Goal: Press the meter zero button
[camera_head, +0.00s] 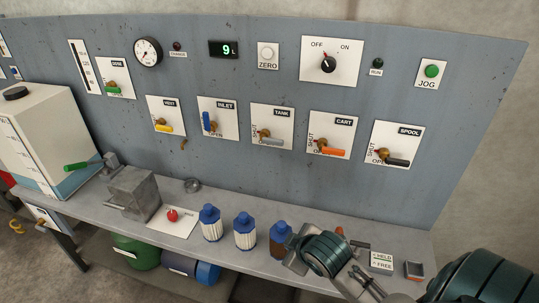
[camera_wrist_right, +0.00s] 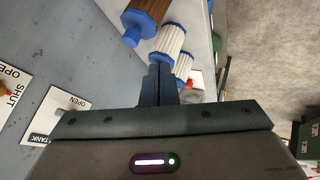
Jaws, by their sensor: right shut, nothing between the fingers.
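The meter zero button (camera_head: 268,52) is a pale round button on a white plate labelled ZERO, high on the grey panel. The meter display (camera_head: 223,48) to its left reads 9 L in green. My right gripper (camera_head: 291,257) is low over the bench at the front, well below the button, beside the brown cartridge with blue ends. In the right wrist view its fingers (camera_wrist_right: 158,82) are together and empty. The zero button does not show in that view. My left gripper is not in view.
A switch (camera_head: 328,63) and a green JOG button (camera_head: 431,71) are right of the zero button. Valve levers, including the tank lever (camera_head: 271,140), project below. Blue-ended cartridges (camera_head: 245,232) and a red button (camera_head: 172,215) are on the bench (camera_head: 222,192). Panel around ZERO is unobstructed.

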